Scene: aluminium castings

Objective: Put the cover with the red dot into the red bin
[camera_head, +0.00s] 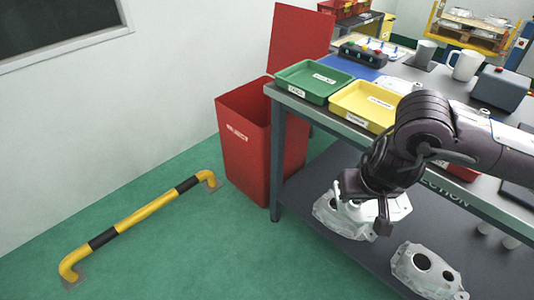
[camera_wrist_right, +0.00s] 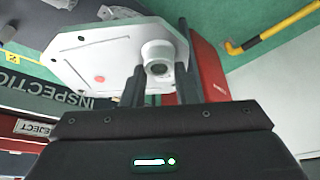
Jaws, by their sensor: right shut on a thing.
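The cover (camera_wrist_right: 90,50) is a pale plate with a red dot (camera_wrist_right: 100,79) and a round boss. My right gripper (camera_wrist_right: 158,80) is shut on this boss, one finger at each side. In the head view the right gripper (camera_head: 365,212) hangs in front of the bench edge, above the lower shelf, and part of the cover (camera_head: 400,207) shows behind its fingers. The red bin (camera_head: 242,150) stands on the floor at the bench's left end, left of the gripper, with its lid (camera_head: 298,42) raised. Its inside is only partly seen. My left gripper is out of view.
Grey castings (camera_head: 428,272) lie on the lower shelf (camera_head: 310,190). A green tray (camera_head: 313,82) and a yellow tray (camera_head: 362,106) stand on the bench near the bin. A yellow-black floor rail (camera_head: 140,216) runs left of the bin. The green floor between is clear.

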